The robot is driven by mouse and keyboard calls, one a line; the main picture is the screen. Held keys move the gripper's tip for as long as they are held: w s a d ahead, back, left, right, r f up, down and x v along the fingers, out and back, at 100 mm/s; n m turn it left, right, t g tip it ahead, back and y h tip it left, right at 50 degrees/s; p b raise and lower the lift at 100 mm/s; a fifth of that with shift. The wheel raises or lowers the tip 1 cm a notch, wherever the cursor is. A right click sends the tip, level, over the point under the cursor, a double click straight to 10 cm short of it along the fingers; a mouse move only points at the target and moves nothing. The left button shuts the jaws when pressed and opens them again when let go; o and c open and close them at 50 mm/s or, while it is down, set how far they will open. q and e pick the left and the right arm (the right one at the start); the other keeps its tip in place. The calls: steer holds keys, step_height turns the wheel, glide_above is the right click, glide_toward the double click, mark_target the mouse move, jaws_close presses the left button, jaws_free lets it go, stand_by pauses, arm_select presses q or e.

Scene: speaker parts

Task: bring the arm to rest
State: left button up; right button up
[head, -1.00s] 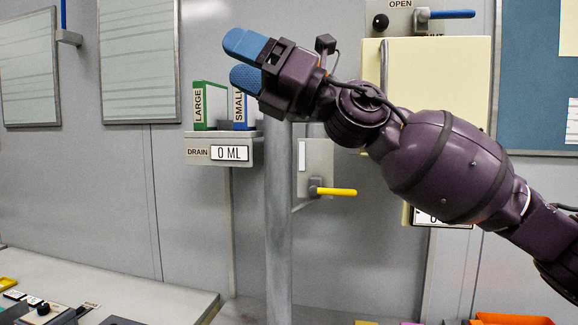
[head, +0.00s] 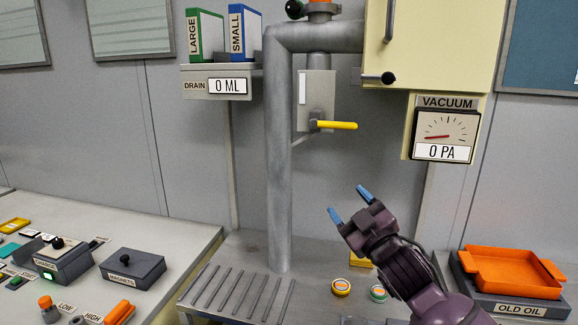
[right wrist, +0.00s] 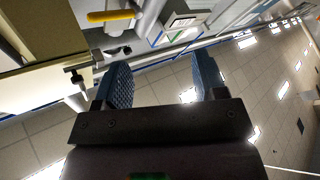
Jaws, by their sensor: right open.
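My right gripper (head: 348,203) is open and empty. In the head view its dark purple arm comes in from the lower right, and its two blue fingers point up and left, in front of the wall and above the workbench. In the right wrist view the blue fingers (right wrist: 160,88) stand wide apart with nothing between them. Beyond them are the ceiling and part of the wall equipment. My left gripper is not in view.
A grey pipe (head: 278,160) with a yellow-handled valve (head: 336,125) stands left of the gripper. A vacuum gauge (head: 446,130) hangs above it. An orange tray (head: 510,272) lies at right. Small round tins (head: 341,287) and a slatted rack (head: 238,292) are on the bench. Control boxes (head: 132,268) stand at left.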

steer(key=s+d+f+m+g+h, duration=0.25)
steer(key=s+d+f, duration=0.3)
steer(key=f, duration=0.55)
steer(key=s+d+f+m+g+h, duration=0.1)
steer(key=s+d+f+m+h, duration=0.25)
steer(key=s+f, duration=0.55)
steer(key=s+d+f+m+g+h, duration=0.2)
steer(key=s+d+f+m, duration=0.25)
steer(key=f, duration=0.75)
steer(key=s+d+f+g+h, duration=0.1)
steer(key=s+d+f+g, duration=0.1)
steer(key=s+f, duration=0.6)
steer(key=s, duration=0.3)
steer(key=shift+s+f+m, duration=0.15)
steer(key=shift+s+m, duration=0.2)
